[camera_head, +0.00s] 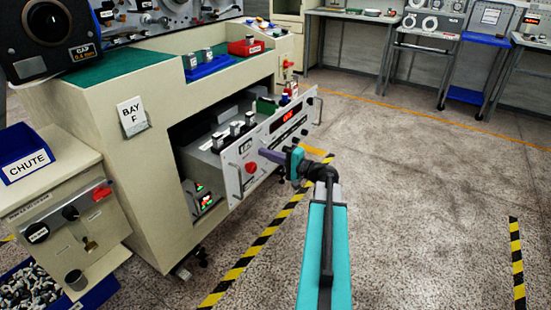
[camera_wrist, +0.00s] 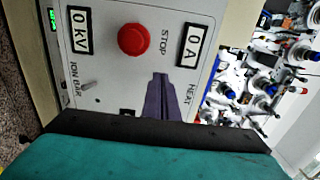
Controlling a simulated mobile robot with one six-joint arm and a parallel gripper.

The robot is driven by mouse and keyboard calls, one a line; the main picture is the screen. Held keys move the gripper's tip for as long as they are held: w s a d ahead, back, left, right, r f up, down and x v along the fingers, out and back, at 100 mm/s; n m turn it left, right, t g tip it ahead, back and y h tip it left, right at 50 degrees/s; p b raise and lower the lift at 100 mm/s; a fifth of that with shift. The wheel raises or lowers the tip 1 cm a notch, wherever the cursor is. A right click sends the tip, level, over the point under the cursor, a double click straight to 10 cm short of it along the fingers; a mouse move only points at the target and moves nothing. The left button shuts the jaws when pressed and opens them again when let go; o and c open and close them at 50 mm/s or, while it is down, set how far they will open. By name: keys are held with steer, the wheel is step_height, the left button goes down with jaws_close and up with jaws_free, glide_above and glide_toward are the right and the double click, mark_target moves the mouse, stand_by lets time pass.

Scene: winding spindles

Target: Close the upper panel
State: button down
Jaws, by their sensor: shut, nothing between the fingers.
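The upper panel (camera_head: 280,128) is the silver front of a drawer that stands pulled out from the bay F cabinet. It has a red display, a red button and a handle at each end. In the wrist view the panel (camera_wrist: 112,62) fills the middle, with a red STOP button (camera_wrist: 134,39) and a HEAT label. My gripper (camera_head: 264,153) is at the panel's front, right of the red button. Its purple fingers (camera_wrist: 160,82) are together and empty, pointing at the panel face. I cannot tell whether they touch it.
Parts stand inside the open drawer (camera_head: 214,160). A lower unit (camera_head: 203,200) with green and red lights sits below it in the cabinet (camera_head: 105,165). A chute station (camera_head: 30,165) stands at the left. The floor (camera_head: 420,210) to the right is clear.

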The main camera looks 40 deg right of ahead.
steer(key=shift+x, duration=0.95)
steer(key=shift+w+d, duration=0.1)
steer(key=shift+w, duration=0.1)
